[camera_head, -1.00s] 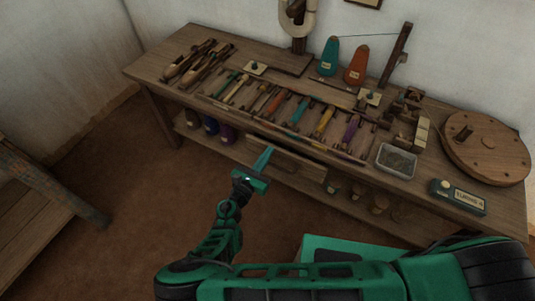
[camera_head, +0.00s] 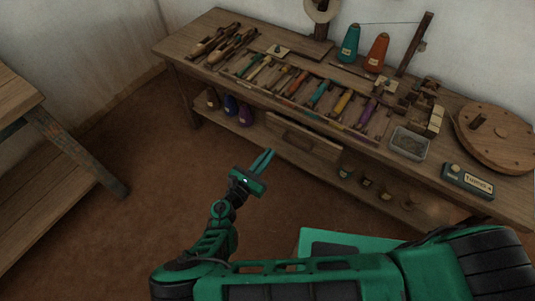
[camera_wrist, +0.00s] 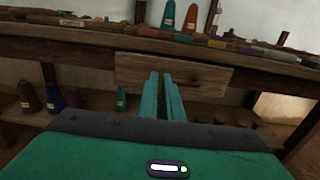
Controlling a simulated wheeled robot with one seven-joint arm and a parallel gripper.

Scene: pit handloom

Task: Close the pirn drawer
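The pirn drawer (camera_head: 303,138) is a wooden drawer under the front edge of the workbench. Its front appears to stand a little out from the bench edge. In the wrist view its flat front (camera_wrist: 140,70) faces me, with a dark handle partly behind my fingers. My gripper (camera_head: 266,158) is green, to the left of and in front of the drawer, apart from it. In the wrist view the fingers (camera_wrist: 163,76) point at the drawer front. A narrow gap shows between them, with nothing held. The drawer's inside is hidden.
The workbench (camera_head: 180,47) holds several coloured pirns, shuttles, two cones, a metal tray (camera_head: 410,143) and a round wooden disc (camera_head: 500,138). Dark cones (camera_head: 231,105) and small pots stand on the lower shelf. Another wooden bench (camera_head: 75,150) is at left. The floor between is clear.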

